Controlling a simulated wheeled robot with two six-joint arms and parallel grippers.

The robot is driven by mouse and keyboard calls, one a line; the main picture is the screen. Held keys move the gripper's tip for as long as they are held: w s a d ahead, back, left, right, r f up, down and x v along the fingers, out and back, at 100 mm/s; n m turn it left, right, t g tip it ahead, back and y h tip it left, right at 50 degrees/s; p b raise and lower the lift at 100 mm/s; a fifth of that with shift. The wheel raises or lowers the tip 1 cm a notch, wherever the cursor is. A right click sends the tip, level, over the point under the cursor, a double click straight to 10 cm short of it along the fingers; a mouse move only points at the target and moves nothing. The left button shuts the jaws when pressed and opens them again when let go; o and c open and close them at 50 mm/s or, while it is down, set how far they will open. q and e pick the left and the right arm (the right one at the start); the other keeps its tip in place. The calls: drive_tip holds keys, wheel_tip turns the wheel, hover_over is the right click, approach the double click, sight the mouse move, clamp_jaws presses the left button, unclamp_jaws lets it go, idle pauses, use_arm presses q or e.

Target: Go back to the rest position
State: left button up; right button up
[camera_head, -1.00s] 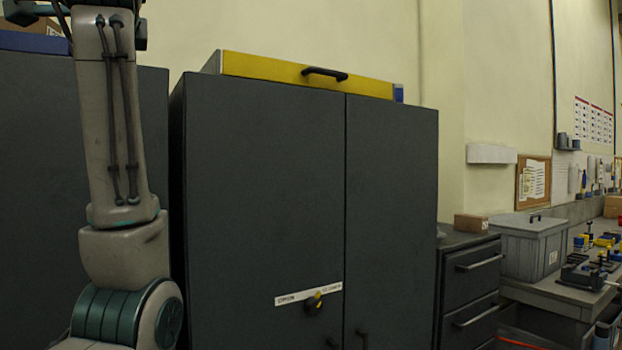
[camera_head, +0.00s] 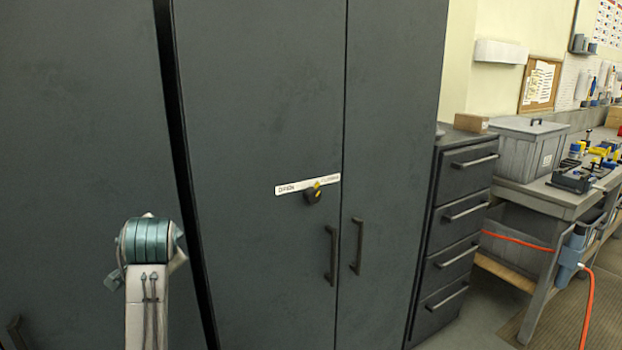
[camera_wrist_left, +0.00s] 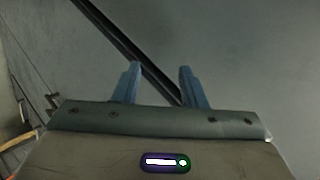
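My left gripper (camera_wrist_left: 159,74) shows in the left wrist view with its two blue fingers apart and nothing between them. It is open and empty. Behind the fingers are a plain grey surface and a dark diagonal bar. In the head view my left arm shows only as a teal joint and a pale link at the lower left; its gripper is out of sight there. My right gripper is in neither view.
An orange hose (camera_head: 588,310) hangs by the bench.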

use_arm(q)
drive_tip(key=s+d+f+n+g+h, duration=0.1)
drive_tip(key=s+f+n+g, duration=0.1)
drive_tip(key=s+f, duration=0.85)
drive_tip(key=s+f+n+g+h, duration=0.1)
drive_tip(key=s+f, duration=0.6)
drive_tip(key=f, duration=0.7)
drive_tip(key=s+d+f+n+g, duration=0.1)
drive_tip(key=s+f, duration=0.2)
drive_tip(key=s, duration=0.5)
drive_tip(key=s+d+f+n+g+h, duration=0.1)
drive_tip(key=s+f+g, duration=0.1)
drive_tip(key=s+f, duration=0.35)
drive_tip(key=s+d+f+n+g, duration=0.1)
drive_tip(key=s+f+n, duration=0.1)
drive_tip(key=s, duration=0.8)
drive_tip(key=a+f+g, duration=0.1)
drive_tip(key=a+f, duration=0.2)
drive_tip(key=f, duration=2.6)
drive_tip(key=s+a+f+g, duration=0.1)
drive_tip(key=s+f, duration=1.6)
drive_tip(key=f, duration=0.2)
drive_tip(key=shift+s+a+f+h, duration=0.2)
drive_tip(key=shift+s+h, duration=0.1)
drive_tip(key=shift+s, duration=0.1)
